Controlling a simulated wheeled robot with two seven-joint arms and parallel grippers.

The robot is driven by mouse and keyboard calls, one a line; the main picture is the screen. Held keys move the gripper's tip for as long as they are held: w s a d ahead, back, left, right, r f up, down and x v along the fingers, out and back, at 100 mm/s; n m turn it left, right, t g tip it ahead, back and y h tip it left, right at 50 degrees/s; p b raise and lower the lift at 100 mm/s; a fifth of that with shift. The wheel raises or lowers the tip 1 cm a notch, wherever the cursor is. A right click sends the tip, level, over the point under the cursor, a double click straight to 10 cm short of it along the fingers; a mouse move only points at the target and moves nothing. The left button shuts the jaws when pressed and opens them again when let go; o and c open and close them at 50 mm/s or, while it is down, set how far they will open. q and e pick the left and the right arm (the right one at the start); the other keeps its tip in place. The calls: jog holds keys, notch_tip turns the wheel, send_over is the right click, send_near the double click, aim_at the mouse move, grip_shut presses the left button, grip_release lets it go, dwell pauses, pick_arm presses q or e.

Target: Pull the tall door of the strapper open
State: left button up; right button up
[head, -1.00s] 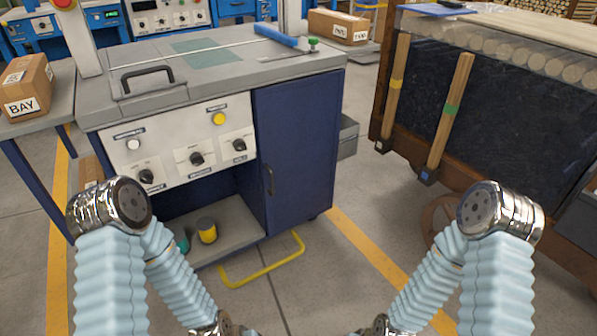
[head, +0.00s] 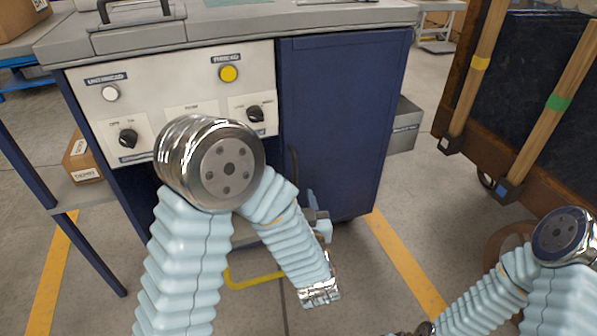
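The strapper's tall door (head: 342,110) is a flat dark blue panel on the right of the cabinet front, and it looks shut. Its dark upright handle (head: 294,163) is near the door's left edge, its lower part hidden behind my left arm. My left gripper (head: 318,214) is low in front of the door, just right of and below the handle in the picture. It is small and partly hidden by my arm, so I cannot tell its finger gap or whether it touches the handle. My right gripper is out of view; only my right arm shows at lower right.
The strapper's white control panel (head: 180,100) has knobs and a yellow button (head: 228,74). A yellow floor bar (head: 255,281) lies low in front. A wooden cart (head: 520,110) with leaning poles stands at right. Floor right of the door is clear.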

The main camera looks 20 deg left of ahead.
aim_at(296, 173)
pick_arm(q)
jog(key=x, duration=1)
jog(key=shift+w+a, duration=0.15)
jog(key=shift+w, duration=0.15)
jog(key=shift+c, duration=0.5)
grip_shut()
